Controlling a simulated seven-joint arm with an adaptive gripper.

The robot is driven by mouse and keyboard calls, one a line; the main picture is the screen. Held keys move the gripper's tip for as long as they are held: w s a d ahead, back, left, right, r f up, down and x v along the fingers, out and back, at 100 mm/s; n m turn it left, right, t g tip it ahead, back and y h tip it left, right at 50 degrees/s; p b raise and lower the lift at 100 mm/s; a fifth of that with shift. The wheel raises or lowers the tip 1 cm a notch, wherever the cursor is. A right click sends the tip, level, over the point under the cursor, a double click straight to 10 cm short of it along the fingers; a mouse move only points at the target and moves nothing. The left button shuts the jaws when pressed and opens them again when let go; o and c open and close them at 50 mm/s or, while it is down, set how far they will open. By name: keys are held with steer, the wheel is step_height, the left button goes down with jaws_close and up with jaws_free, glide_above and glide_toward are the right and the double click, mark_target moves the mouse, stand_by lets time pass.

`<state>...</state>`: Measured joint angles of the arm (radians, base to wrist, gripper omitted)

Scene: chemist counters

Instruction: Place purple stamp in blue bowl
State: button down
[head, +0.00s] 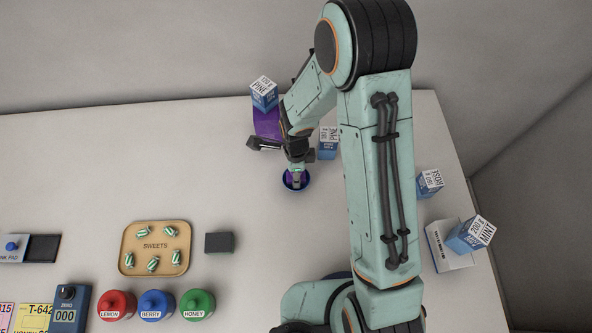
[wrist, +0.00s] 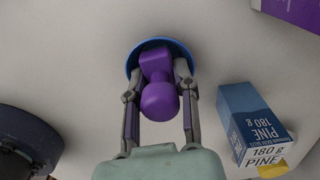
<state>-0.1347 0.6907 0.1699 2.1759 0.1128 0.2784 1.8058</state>
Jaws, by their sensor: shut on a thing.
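The purple stamp (wrist: 158,98), with a round knob and a blockier end, is held between the two fingers of my gripper (wrist: 158,72) in the wrist view. The blue bowl (wrist: 176,43) shows as a round rim around the stamp's blocky end. In the head view the bowl (head: 306,186) sits on the counter right below my gripper (head: 295,176), and a little purple shows between the fingers. The stamp's lower end is over or inside the bowl; whether it touches the bottom is hidden.
A blue-and-white PINE box (head: 328,150) stands close right of the bowl. Behind is a purple block (head: 267,124) with another box (head: 264,92) on it. A sweets tray (head: 127,262), a dark block (head: 219,243) and coloured jars (head: 157,305) are at left. The counter left of the bowl is clear.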

steer(key=shift+f, duration=0.2)
steer(key=c, duration=0.9)
jaws_free()
steer(key=shift+o, duration=0.2)
step_height(320, 180, up, 13)
steer(key=shift+r, duration=0.15)
steer(key=s+d+r+n, duration=0.3)
steer(key=s+r+n, duration=0.1)
steer(key=s+n, duration=0.4)
steer(key=s+d+r+n, duration=0.3)
steer(key=s+r+n, duration=0.2)
steer(key=s+n, duration=0.4)
steer(key=shift+s+d+r+n+y, duration=0.2)
steer(key=shift+n+y, duration=0.2)
steer(key=shift+n, duration=0.7)
